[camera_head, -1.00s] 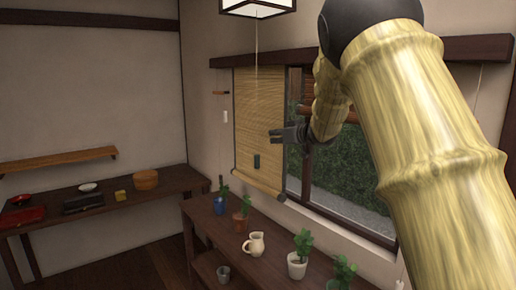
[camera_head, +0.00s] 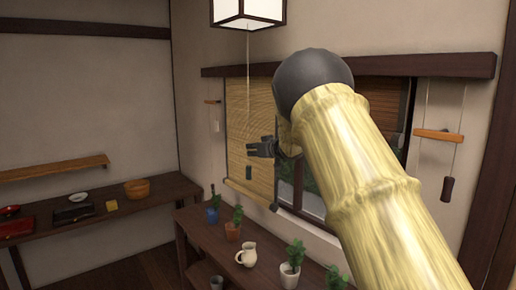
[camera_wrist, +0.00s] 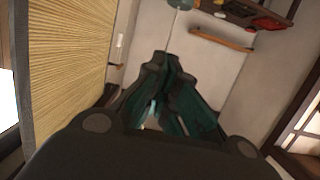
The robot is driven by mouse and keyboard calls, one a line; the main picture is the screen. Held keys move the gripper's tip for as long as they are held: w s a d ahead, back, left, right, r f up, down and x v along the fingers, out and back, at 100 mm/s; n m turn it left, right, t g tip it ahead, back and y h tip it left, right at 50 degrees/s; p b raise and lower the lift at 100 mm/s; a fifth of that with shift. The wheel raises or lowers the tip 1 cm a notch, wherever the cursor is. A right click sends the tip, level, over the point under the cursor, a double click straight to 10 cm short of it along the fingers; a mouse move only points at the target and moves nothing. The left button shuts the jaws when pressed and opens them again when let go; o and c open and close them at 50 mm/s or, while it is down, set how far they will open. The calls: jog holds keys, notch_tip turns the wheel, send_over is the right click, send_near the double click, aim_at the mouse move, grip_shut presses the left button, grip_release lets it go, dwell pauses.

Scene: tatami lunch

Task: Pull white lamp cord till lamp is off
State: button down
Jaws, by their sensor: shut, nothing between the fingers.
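The lamp (camera_head: 248,8) is a square, dark-framed box with bright white panels at the top of the head view. A thin pale cord (camera_head: 248,62) hangs straight down from its middle. A dark pull (camera_head: 248,172) hangs in line below it, in front of the blind. My gripper (camera_head: 250,149) points left, just above that pull, and its tips overlap the cord's line. I cannot tell whether they touch the cord. In the wrist view the dark green fingers (camera_wrist: 168,62) are closed together with nothing seen between them.
A woven blind (camera_head: 238,115) hangs behind the gripper. A white pull (camera_head: 216,127) hangs left of it; a dark pull (camera_head: 447,188) hangs at right under a wooden bar (camera_head: 438,135). A bench (camera_head: 195,236) below holds potted plants and a cream jug (camera_head: 246,254).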

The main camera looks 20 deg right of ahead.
aim_at(250, 169)
jog(key=shift+w+a+f+p, duration=0.15)
jog(key=shift+f+p, duration=0.15)
jog(key=shift+f, duration=0.8)
jog(key=shift+w+d+f+p, duration=0.15)
jog(key=shift+f+p, duration=0.1)
jog(key=shift+f, duration=0.8)
jog(key=shift+a, duration=0.1)
notch_tip(250, 169, down, 4)
jog(key=shift+f+b, duration=0.1)
jog(key=shift+b, duration=0.4)
jog(key=s+d+r, duration=0.3)
jog(key=s+r, duration=0.3)
jog(key=s, duration=0.3)
jog(key=shift+d+r, duration=0.15)
jog(key=shift+r, duration=0.2)
